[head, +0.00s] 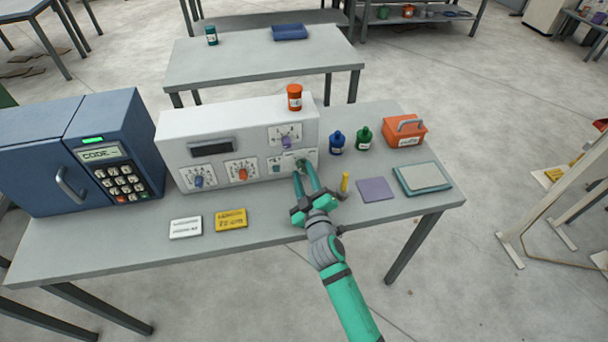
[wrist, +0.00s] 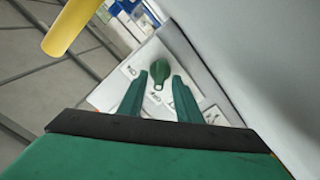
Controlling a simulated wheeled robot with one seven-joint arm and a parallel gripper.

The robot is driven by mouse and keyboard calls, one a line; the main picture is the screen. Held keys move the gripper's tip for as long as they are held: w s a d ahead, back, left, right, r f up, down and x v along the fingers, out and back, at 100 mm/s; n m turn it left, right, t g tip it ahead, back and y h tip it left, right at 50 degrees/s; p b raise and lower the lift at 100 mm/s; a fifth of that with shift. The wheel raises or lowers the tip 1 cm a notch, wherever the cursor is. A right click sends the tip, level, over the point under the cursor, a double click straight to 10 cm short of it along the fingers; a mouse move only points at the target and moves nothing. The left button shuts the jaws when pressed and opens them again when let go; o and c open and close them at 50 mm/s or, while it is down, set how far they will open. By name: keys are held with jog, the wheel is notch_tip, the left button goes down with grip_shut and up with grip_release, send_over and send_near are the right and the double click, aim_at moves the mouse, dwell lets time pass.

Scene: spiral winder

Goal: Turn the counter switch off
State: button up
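The white winder box (head: 235,125) stands on the table with several dials on its front. A small green switch knob (wrist: 158,70) is on a white label plate at its lower right, and I take it for the counter switch. In the head view it is largely hidden by my fingers. My gripper (head: 307,176) is open in front of that plate. In the wrist view its two green fingers (wrist: 160,80) stand apart, with the knob between or just beyond the tips. I cannot tell whether they touch it. The plate's lettering is too small to read surely.
A yellow post (head: 345,182) stands close to the right of my gripper, also in the wrist view (wrist: 68,27). A purple pad (head: 375,190), blue (head: 337,143) and green (head: 364,139) bottles and an orange box (head: 403,132) lie farther right. A blue keypad cabinet (head: 120,140) stands left.

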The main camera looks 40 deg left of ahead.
jog(key=v, duration=0.9)
jog(key=shift+d, duration=0.15)
jog(key=shift+v, duration=0.8)
